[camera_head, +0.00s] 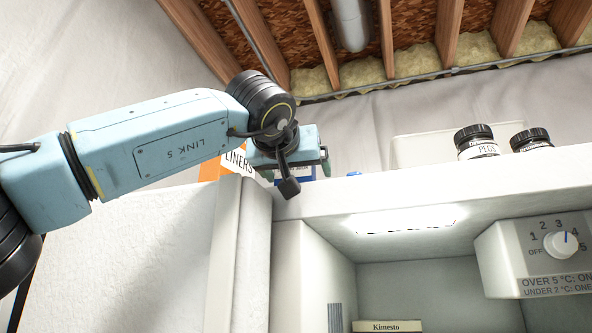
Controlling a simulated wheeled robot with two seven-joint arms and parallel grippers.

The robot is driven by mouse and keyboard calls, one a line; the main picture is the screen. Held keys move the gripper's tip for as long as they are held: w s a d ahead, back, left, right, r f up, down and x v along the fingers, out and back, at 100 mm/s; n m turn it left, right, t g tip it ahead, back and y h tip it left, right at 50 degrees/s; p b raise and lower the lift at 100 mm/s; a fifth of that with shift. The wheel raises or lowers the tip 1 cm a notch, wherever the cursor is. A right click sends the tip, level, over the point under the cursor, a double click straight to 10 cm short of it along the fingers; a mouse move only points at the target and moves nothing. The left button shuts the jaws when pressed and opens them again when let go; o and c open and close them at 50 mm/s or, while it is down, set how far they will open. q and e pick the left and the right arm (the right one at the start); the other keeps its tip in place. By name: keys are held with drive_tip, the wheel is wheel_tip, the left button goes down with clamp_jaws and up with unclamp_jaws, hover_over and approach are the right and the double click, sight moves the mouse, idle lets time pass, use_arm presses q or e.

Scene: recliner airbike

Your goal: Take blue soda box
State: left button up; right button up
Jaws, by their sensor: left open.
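A blue box (297,174) with pale markings stands on top of the white fridge (420,210), mostly hidden behind my left gripper; I cannot read its label. My left gripper (306,176) is open, above the fridge's top left edge. One dark fingertip hangs in front of the box's left part and the other is near its right side. I cannot tell whether either finger touches the box. My right gripper is not in view.
An orange and white box marked LINERS (236,161) is just left of the gripper. Dark-lidded jars, one labelled PEGS (477,143), stand at the right on the fridge top. The fridge is open, with a dial (561,244) inside. Wooden joists (450,30) run overhead.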

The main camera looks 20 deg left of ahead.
use_arm(q)
drive_tip(key=shift+a, duration=0.1)
drive_tip(key=c, duration=1.2)
drive_tip(key=shift+c, duration=0.2)
drive_tip(key=shift+r, duration=0.1)
drive_tip(key=shift+r+p, duration=0.3)
drive_tip(key=shift+r, duration=0.25)
drive_tip(key=shift+s+r+p, duration=0.25)
drive_tip(key=shift+r, duration=0.4)
drive_tip(key=shift+s+r+p, duration=0.2)
drive_tip(key=shift+r+p, duration=0.05)
drive_tip(key=shift+r, duration=0.35)
drive_tip(key=s+d+b, duration=0.1)
drive_tip(key=s+b, duration=0.3)
drive_tip(key=s, duration=1.3)
drive_tip(key=shift+f, duration=0.15)
drive_tip(key=shift+s, duration=0.1)
